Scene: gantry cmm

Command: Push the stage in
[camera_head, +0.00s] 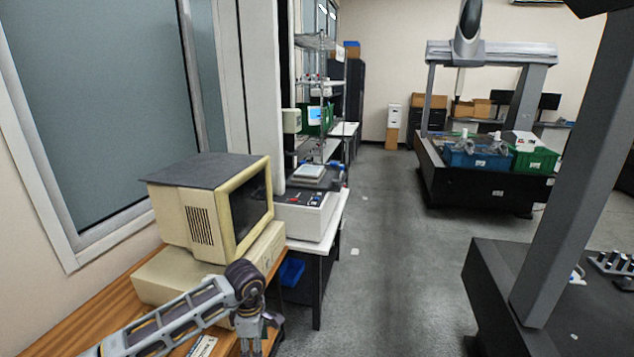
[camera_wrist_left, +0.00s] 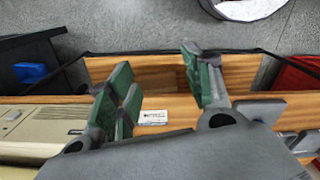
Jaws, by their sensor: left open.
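I cannot tell for certain which thing is the stage. A light flat plate (camera_head: 308,172) sits on a white-and-black bench instrument (camera_head: 306,214) beyond the old computer, and may be it. My left gripper (camera_head: 262,345) hangs low over the front edge of the wooden desk, well short of that instrument. In the left wrist view its green-padded fingers (camera_wrist_left: 158,72) are spread apart with nothing between them, above the wooden desk (camera_wrist_left: 165,74). The instrument does not show clearly in the wrist view. My right gripper is not in view.
A beige computer monitor (camera_head: 212,208) on its case stands on the desk, between my left arm and the instrument. A small white card (camera_wrist_left: 152,117) lies on the desk. A gantry machine (camera_head: 490,160) with blue and green bins stands at back right.

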